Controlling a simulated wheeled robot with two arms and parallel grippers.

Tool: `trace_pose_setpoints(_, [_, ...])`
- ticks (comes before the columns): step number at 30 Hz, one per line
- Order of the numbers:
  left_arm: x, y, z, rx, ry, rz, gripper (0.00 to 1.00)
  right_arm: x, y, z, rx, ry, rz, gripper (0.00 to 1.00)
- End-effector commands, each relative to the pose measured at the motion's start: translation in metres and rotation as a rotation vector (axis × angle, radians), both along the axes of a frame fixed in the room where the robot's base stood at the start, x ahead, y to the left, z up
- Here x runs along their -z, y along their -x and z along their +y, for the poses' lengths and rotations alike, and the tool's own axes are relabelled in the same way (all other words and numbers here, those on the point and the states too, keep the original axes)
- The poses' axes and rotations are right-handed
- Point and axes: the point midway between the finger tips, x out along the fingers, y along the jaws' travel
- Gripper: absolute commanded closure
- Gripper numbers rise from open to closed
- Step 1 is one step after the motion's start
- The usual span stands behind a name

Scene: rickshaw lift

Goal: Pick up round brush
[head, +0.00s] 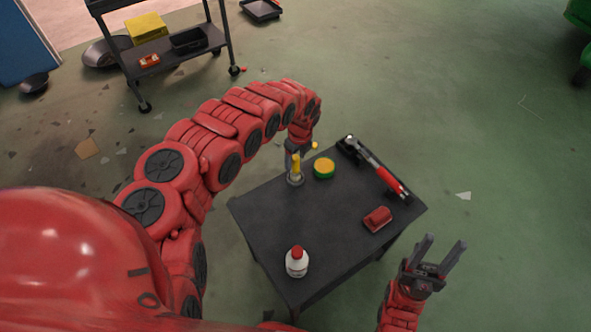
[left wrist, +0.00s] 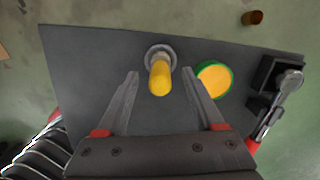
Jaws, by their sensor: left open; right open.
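The round brush (head: 296,169) stands upright on the dark table (head: 262,222) near its back left edge, with a yellow handle and a grey round base. In the left wrist view the brush (left wrist: 160,75) shows its handle between the open fingers, just ahead of the tips. My left gripper (left wrist: 158,82) is open, pointing down over the brush, and holds nothing. In the head view my left gripper (head: 297,152) partly overlaps the handle; contact cannot be told. My right gripper (head: 446,250) is open and empty, off the table's right side.
A green and yellow round tin (head: 324,168) stands close to the right of the brush. A red-handled tool (head: 380,172), a red block (head: 377,219) and a white bottle with red cap (head: 297,263) are on the table. A black cart (head: 170,55) stands at the back left.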

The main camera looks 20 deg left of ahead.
Motion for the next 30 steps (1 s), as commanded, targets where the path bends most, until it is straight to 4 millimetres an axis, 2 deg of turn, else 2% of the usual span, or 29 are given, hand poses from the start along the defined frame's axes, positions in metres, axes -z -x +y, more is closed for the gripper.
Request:
trace_pose_setpoints(3, [0.017, 0.000, 0.000, -0.002, 0.005, -0.001, 0.31, 0.000, 0.000, 0.000, 0.000, 0.000, 0.000, 0.50])
trace_pose_setpoints(6, [0.025, -0.001, 0.001, 0.000, 0.002, 0.000, 0.31, 0.000, 0.000, 0.000, 0.000, 0.000, 0.000, 0.50])
trace_pose_setpoints(16, [0.029, -0.001, 0.004, -0.001, 0.000, -0.001, 0.31, 0.001, 0.000, 0.000, 0.000, 0.000, 0.000, 0.50])
trace_pose_setpoints(27, [0.029, -0.002, 0.004, -0.001, 0.000, -0.001, 0.97, 0.001, 0.000, 0.000, 0.000, 0.000, 0.000, 0.50])
trace_pose_setpoints(30, [0.029, -0.001, 0.004, -0.001, 0.000, -0.001, 1.00, 0.001, 0.000, 0.000, 0.000, 0.000, 0.000, 0.50])
